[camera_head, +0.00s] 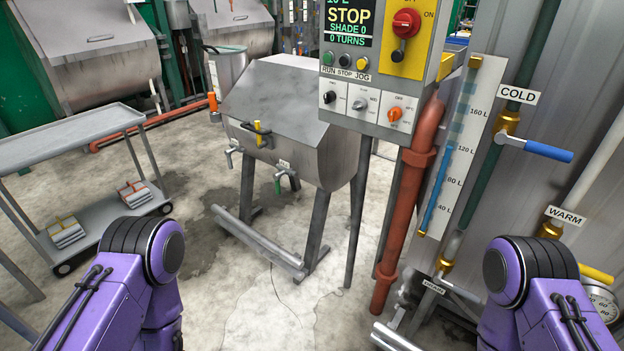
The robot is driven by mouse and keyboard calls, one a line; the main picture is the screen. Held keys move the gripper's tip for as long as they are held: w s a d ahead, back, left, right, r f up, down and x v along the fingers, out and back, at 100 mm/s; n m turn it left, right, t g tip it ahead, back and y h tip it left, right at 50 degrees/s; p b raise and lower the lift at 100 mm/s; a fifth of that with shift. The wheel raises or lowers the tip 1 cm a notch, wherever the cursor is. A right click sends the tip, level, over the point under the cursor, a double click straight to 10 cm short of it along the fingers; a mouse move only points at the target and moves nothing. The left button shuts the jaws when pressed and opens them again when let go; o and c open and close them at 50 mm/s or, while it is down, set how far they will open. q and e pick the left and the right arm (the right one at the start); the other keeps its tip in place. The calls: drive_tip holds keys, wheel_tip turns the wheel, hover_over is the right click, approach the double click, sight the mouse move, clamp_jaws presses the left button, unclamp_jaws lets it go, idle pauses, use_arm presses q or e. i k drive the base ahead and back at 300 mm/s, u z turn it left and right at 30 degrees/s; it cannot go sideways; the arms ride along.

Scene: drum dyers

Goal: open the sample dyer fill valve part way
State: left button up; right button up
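The small steel dyer (290,105) stands on legs at the middle of the head view, its sloped lid shut. Small fittings sit on its front: a tap at the left (234,152), a yellow-handled one (258,134), and a tap with a green part (281,181) under a tag too small to read. Which one is the fill valve I cannot tell. At right, a blue lever (548,151) sits on a brass valve under a COLD sign, and a yellow lever (596,274) is near a WARM sign. Purple arm links of mine show at both lower corners; neither gripper shows.
A control box (372,70) hangs beside the dyer, its display reading STOP, SHADE 0, 0 TURNS. A red pipe (411,190) and a litre gauge (462,150) stand at right. A grey cart (75,135) stands left. The central floor is partly clear, with wet patches.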

sight(276, 177)
drive_tip(key=i, duration=1.65)
drive_tip(key=u, duration=0.15)
